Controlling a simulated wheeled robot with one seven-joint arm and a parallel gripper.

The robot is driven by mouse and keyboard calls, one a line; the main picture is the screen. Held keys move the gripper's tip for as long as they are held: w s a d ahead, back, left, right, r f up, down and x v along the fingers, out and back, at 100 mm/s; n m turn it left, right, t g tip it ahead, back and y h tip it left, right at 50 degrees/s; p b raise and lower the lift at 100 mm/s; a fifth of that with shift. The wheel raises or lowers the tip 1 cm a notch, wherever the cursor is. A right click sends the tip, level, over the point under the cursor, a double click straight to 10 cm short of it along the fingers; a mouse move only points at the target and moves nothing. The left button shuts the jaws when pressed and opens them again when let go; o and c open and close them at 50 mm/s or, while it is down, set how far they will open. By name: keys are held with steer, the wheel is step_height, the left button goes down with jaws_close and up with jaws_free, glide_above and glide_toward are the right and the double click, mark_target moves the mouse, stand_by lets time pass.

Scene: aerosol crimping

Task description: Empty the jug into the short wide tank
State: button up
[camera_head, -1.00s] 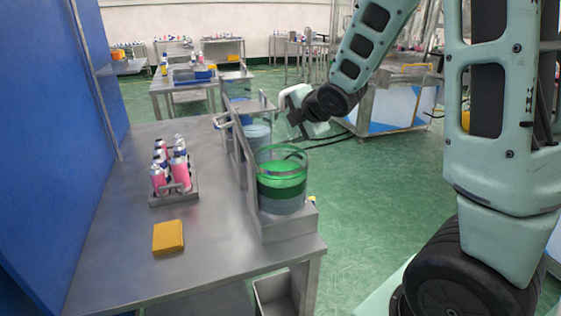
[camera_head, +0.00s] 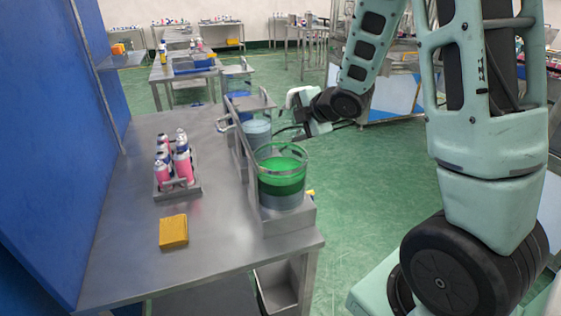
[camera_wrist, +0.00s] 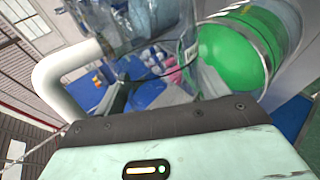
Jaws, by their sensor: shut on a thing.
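My gripper (camera_head: 308,127) is raised beyond and right of the metal bench in the head view. It is shut on the jug, whose white handle (camera_wrist: 62,85) shows in the wrist view. The jug's clear wall is hard to make out, and I cannot tell how much is inside. A wide clear round tank (camera_head: 283,185) with green liquid stands on a metal stand at the bench's right edge. It also shows in the wrist view (camera_wrist: 235,55). A second tank (camera_head: 257,132), pale blue-grey, stands behind it, closer to my gripper.
On the bench (camera_head: 125,250) are a rack of pink and blue cans (camera_head: 178,165) and a yellow block (camera_head: 173,231). A blue wall (camera_head: 40,150) closes the left. Other benches stand behind. A metal bin (camera_head: 275,290) is below the right edge.

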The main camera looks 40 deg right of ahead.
steer(key=shift+d+r+m+y+p, duration=0.65)
steer(key=shift+y+p, duration=0.15)
steer(key=shift+p, duration=1.05)
steer(key=shift+f, duration=0.1)
steer(key=r+m+y+p, duration=0.1)
steer(key=p, duration=0.2)
steer(key=shift+d+r+y, duration=0.15)
steer(key=shift+d+y, duration=0.15)
steer(key=shift+d, duration=0.1)
steer(key=shift+d+r+m+t+y+p, duration=0.1)
steer(key=shift+m+t+y+p, duration=0.2)
steer(key=shift+m+y+p, duration=0.3)
